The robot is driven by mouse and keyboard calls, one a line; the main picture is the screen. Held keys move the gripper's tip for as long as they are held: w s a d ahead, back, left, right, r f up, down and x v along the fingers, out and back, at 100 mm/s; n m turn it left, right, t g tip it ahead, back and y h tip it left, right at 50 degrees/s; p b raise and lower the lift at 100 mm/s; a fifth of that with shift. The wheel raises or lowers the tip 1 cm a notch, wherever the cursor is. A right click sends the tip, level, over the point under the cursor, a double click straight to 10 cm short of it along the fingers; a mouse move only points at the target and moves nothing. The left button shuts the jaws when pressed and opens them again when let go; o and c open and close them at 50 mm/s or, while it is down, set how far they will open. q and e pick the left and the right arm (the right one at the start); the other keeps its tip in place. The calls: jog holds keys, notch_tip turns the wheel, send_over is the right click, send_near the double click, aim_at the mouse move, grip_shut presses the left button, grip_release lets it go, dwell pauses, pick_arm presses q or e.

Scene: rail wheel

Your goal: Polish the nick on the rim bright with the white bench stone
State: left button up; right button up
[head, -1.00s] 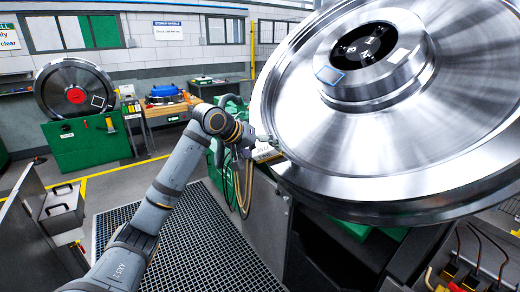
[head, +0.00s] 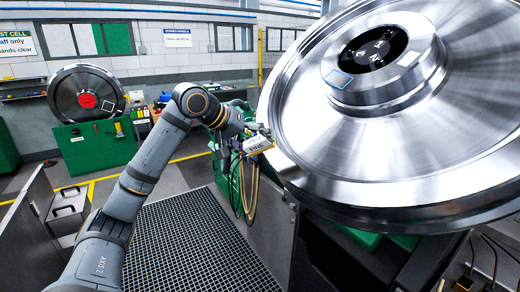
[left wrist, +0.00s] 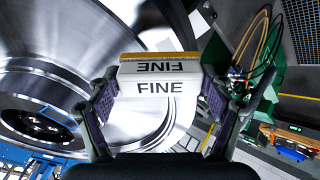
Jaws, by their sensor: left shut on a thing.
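The large bright steel wheel (head: 410,110) fills the right of the head view, tilted. It also shows in the left wrist view (left wrist: 75,90), behind the stone. My left gripper (left wrist: 160,92) is shut on the white bench stone (left wrist: 160,84), a block marked FINE with a tan-yellow edge. In the head view the stone (head: 257,145) is beside the wheel's left rim; I cannot tell whether it touches. The nick cannot be made out in either view. My right gripper is not in view.
A green stand (head: 98,148) with a second wheel (head: 87,94) is at the back left. A grey case (head: 67,212) sits at the left. Dark floor grating (head: 190,245) lies below my left arm. Tan hoses (head: 250,185) hang near the stone.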

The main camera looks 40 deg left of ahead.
aim_at(264, 149)
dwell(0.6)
pick_arm(q)
jog(key=shift+w+d+f+p, duration=0.1)
jog(key=shift+w+f+p, duration=0.1)
jog(key=shift+p, duration=0.1)
jog(key=p+x, duration=0.1)
jog(key=x, duration=0.2)
jog(key=shift+w+d+f+p, duration=0.15)
jog(key=shift+d+f+p, duration=0.1)
jog(key=shift+f+p, duration=0.15)
jog(key=shift+w+d+f, duration=0.15)
jog(key=shift+w+f, duration=0.15)
jog(key=shift+f, duration=0.15)
jog(key=shift+p+x, duration=0.8)
jog(key=shift+x, duration=0.15)
